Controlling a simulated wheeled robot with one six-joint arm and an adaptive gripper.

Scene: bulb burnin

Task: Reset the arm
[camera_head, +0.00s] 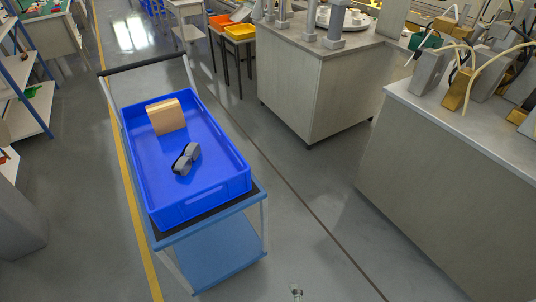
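Only a small grey metallic piece (297,292) shows at the bottom edge of the head view. It may be the tip of my arm or gripper, but too little of it shows to tell. No fingers can be made out, and nothing is seen held. The rest of my arm is out of the picture. The piece is apart from the cart and the benches, over the grey floor.
A blue cart (222,262) at left carries a blue tray (190,212) holding a brown box (166,117) and a dark grey object (186,159). A bench (455,195) with fixtures stands right, another cabinet (315,90) behind. Floor between cart and right bench is clear.

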